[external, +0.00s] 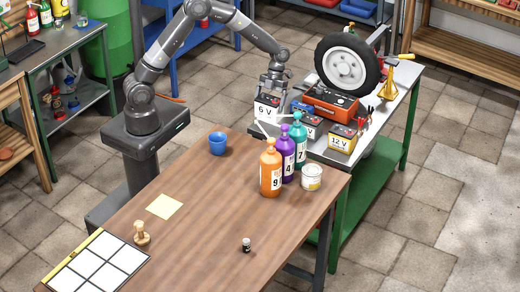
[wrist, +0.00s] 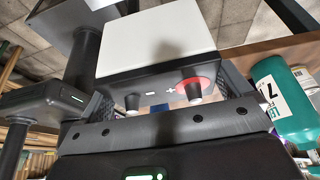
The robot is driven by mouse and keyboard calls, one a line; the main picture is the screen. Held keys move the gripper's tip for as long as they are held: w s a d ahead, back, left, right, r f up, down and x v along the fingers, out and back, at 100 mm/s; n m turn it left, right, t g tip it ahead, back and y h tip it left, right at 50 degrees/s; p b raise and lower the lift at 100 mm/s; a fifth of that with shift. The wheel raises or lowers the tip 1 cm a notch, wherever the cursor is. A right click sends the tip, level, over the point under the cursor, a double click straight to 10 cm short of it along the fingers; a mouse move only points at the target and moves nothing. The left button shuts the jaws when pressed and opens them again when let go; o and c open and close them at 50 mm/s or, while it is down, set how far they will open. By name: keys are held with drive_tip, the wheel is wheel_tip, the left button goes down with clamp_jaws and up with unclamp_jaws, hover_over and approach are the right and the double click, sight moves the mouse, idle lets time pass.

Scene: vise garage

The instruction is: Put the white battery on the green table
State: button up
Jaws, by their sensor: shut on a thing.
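The white battery (external: 266,108), marked 6 V, is in my gripper (external: 272,92) at the left end of the green table (external: 394,115), which has a grey top and green legs. In the wrist view the battery (wrist: 155,40) sits between the two fingers of my gripper (wrist: 165,95), with its black minus terminal and red-ringed plus terminal facing the palm. The fingers are shut on its sides. The battery's underside and any gap below it are hidden, so I cannot tell whether it touches the table.
The green table also bears a wheel (external: 346,62), a red box (external: 331,102), a yellow 12 V battery (external: 342,138) and other batteries. Orange (external: 271,172), purple (external: 286,150) and green (external: 299,142) bottles stand in front on the brown table (external: 215,225), near a blue cup (external: 217,144).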

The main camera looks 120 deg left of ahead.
drive_tip(key=shift+s+a+f, duration=0.35)
drive_tip(key=shift+a+f, duration=1.25)
drive_tip(key=shift+f, duration=0.05)
drive_tip(key=shift+s+a+f, duration=0.4)
drive_tip(key=shift+a+f, duration=1.2)
drive_tip(key=shift+a, duration=0.05)
drive_tip(key=shift+s+a+f, duration=0.35)
drive_tip(key=shift+a+f, duration=1.25)
drive_tip(key=shift+f, duration=0.05)
drive_tip(key=shift+f, duration=0.1)
drive_tip(key=o, duration=1.4)
drive_tip(key=v, duration=1.2)
